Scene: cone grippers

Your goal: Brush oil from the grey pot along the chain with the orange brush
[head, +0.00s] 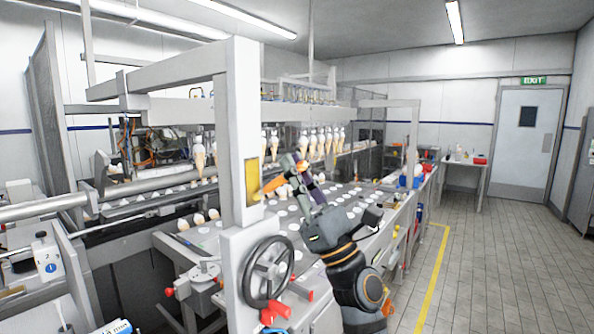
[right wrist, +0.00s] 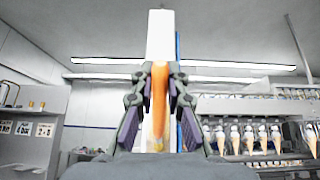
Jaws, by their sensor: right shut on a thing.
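My right gripper (head: 295,175) is raised beside the white upright post of the machine in the head view. It is shut on the orange brush (head: 273,184), which points left toward the post. In the right wrist view the brush (right wrist: 159,88) stands between the two fingers (right wrist: 160,75), with a paler end low down near the palm. I cannot make out the grey pot or the chain for certain in either view. My left gripper is not in view.
The white post (head: 239,120) carries a yellow panel (head: 253,180) close to the brush. A black handwheel (head: 268,272) is below. Ice cream cones (head: 198,155) hang from the machine. Its bed (head: 345,190) holds white discs. The tiled floor (head: 490,270) at right is clear.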

